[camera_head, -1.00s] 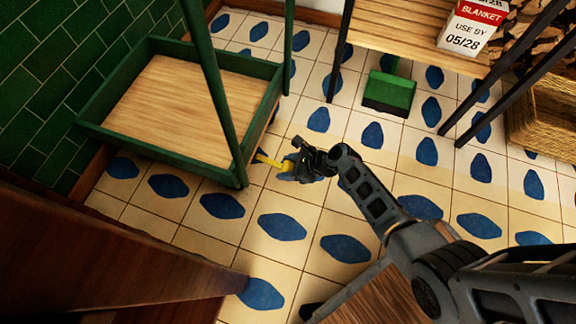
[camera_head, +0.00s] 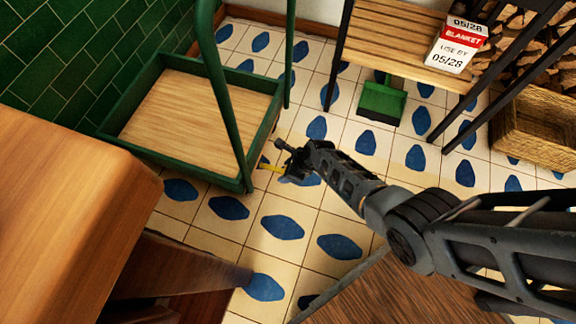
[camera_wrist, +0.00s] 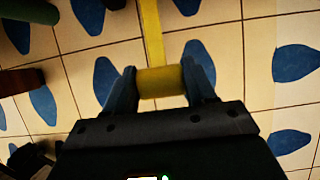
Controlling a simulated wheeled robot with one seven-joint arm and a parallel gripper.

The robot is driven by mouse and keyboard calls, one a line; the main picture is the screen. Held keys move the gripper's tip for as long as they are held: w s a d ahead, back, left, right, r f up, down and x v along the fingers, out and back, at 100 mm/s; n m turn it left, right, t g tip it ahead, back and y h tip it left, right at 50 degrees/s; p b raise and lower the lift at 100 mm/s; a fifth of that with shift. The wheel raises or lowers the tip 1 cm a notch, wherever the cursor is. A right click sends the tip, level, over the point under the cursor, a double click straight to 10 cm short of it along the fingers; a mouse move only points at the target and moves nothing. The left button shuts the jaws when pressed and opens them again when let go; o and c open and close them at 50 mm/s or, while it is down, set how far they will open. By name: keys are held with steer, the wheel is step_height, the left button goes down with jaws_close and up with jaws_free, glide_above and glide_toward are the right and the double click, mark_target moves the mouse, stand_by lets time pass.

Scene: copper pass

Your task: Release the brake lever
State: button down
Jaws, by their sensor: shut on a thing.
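The brake lever is a yellow bar by the lower front corner of the green cart (camera_head: 195,166). In the head view a short piece of the lever (camera_head: 271,167) shows just left of my gripper (camera_head: 284,165). In the wrist view the lever (camera_wrist: 152,38) runs up from a thick yellow end piece (camera_wrist: 160,82). My gripper (camera_wrist: 160,86) is shut on that end piece, with one finger on each side. The lever's join to the cart is hard to make out.
A wooden cabinet (camera_head: 70,190) stands at the left front. A slatted bench (camera_head: 400,42) with a blanket sign (camera_head: 460,46), a green dustpan (camera_head: 382,102) and a wicker basket (camera_head: 540,130) are at the back right. Patterned tile floor (camera_head: 330,205) lies open between.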

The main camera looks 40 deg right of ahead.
mark_target(282, 171)
steer(key=shift+w+a+r+g+h+p, duration=0.2)
steer(key=shift+r+g+h+p, duration=0.15)
steer(key=shift+r+g+p, duration=0.15)
steer(key=shift+w+a+r+g+h+p, duration=0.1)
steer(key=shift+w+r+g+h+p, duration=0.05)
steer(key=shift+r+g+h+p, duration=0.35)
steer(key=c, duration=1.9)
jaws_free()
steer(key=shift+w+a+r+g+h, duration=0.2)
steer(key=shift+r+g+h, duration=0.2)
steer(key=shift+g, duration=0.15)
steer(key=shift+w+a+r+g+h, duration=0.1)
steer(key=shift+w+r+g+h, duration=0.1)
steer(key=shift+r+g+h, duration=0.25)
jaws_close()
steer(key=o, duration=1.5)
jaws_free()
steer(key=shift+c, duration=0.2)
step_height(282, 171, up, 8)
steer(key=p, duration=0.5)
steer(key=shift+f+p, duration=0.15)
steer(key=shift+p, duration=0.25)
steer(key=shift+w, duration=0.1)
